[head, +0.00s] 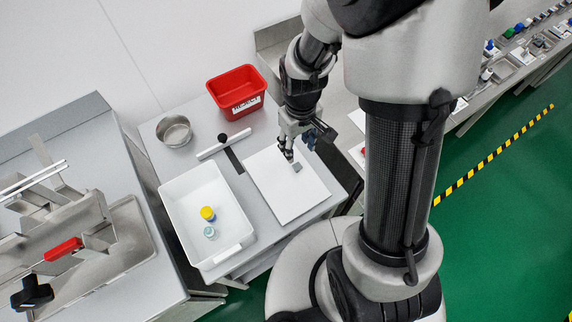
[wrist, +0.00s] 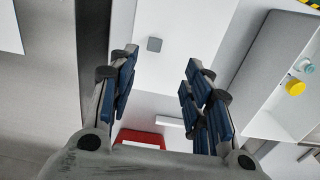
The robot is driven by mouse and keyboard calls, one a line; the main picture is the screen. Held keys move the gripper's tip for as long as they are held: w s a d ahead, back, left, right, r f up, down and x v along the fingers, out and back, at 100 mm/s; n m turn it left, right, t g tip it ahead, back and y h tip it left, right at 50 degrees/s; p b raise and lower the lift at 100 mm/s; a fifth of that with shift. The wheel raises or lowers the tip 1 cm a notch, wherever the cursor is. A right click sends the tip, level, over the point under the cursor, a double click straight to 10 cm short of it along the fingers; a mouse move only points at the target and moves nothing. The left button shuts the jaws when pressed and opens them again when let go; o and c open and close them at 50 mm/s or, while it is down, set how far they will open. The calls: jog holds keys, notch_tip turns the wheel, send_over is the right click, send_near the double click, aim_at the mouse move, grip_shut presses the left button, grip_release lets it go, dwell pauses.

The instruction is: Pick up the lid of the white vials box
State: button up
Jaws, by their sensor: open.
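The flat white lid (head: 284,195) lies on the grey table, with a small grey square knob (head: 297,167) on its top near the far right edge. In the wrist view, the lid (wrist: 172,85) is below my gripper and the knob (wrist: 154,44) shows between and just beyond the fingers. My gripper (head: 287,153) is open and empty, above the far part of the lid. In the wrist view, its two fingers (wrist: 160,66) stand apart on either side of the lid's middle. The white open box (head: 176,205) is left of the lid, holding a yellow-capped vial (head: 208,213) and a clear-blue vial (head: 211,232).
A red bin (head: 236,90) and a metal bowl (head: 174,131) stand at the back of the table. A steel bench (head: 85,130) is at left.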

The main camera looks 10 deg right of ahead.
jog(key=b, duration=0.3)
send_over(297, 166)
jog(key=f, duration=0.8)
jog(key=shift+s+a+f, duration=0.2)
jog(key=shift+s+f, duration=0.05)
jog(key=shift+s, duration=0.15)
jog(key=shift+w+d+f+b, duration=0.15)
jog(key=shift+f+b, duration=0.15)
jog(key=shift+f, duration=0.65)
jog(key=shift+w+d+f+b, duration=0.1)
jog(key=shift+f+b, duration=0.25)
jog(key=shift+f, duration=0.65)
jog(key=shift+w+d+f+b, duration=0.15)
jog(key=shift+f+b, duration=0.15)
jog(key=shift+f, duration=0.65)
jog(key=shift+a, duration=0.1)
jog(key=shift+r, duration=0.1)
jog(key=shift+c, duration=0.2)
grip_shut()
